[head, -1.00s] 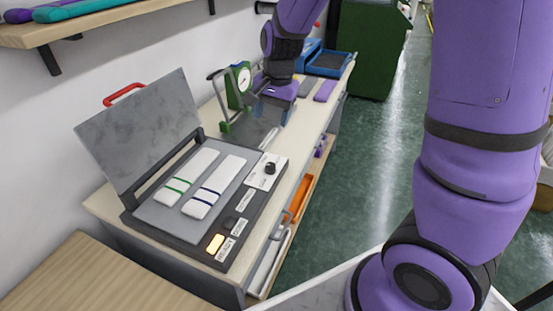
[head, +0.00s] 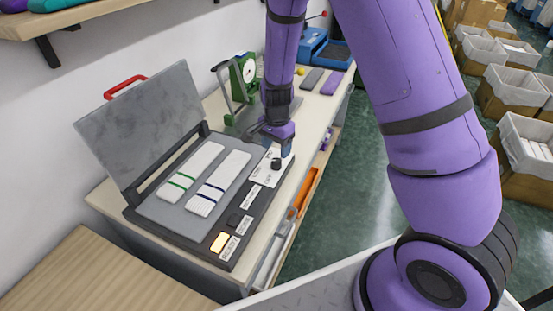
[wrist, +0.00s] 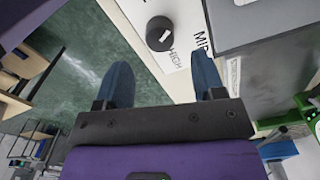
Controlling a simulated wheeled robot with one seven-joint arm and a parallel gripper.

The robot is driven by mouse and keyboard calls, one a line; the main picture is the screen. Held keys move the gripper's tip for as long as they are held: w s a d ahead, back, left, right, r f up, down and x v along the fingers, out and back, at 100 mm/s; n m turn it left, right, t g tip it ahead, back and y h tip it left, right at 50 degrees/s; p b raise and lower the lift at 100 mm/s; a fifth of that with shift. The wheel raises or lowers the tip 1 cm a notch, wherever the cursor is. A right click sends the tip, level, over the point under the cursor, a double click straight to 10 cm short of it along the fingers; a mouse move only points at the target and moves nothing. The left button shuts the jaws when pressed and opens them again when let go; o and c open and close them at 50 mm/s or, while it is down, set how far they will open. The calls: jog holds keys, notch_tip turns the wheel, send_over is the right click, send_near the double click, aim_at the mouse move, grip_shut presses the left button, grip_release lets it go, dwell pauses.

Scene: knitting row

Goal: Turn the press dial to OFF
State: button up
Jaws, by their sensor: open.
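The press (head: 150,211) stands on the bench with its grey lid (head: 145,125) raised. Its black round dial (head: 276,164) sits on a white plate at the far right end of the control strip. In the wrist view the dial (wrist: 160,33) has a short white mark, and the words HIGH and MID show near it. I cannot tell for sure which setting the mark points to. My gripper (head: 285,148) is open and empty, just above and beyond the dial. In the wrist view both blue fingertips (wrist: 162,75) are apart, and the dial lies ahead between them, not touched.
Two white knitted strips (head: 218,183) lie on the press bed. An amber button (head: 220,242) glows at the near end of the control strip. A green gauge stand (head: 243,75) and a blue tray (head: 333,54) stand farther along the bench.

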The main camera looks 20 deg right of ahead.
aim_at(276, 160)
jog(key=shift+f, duration=2.65)
jog(key=c, duration=0.9)
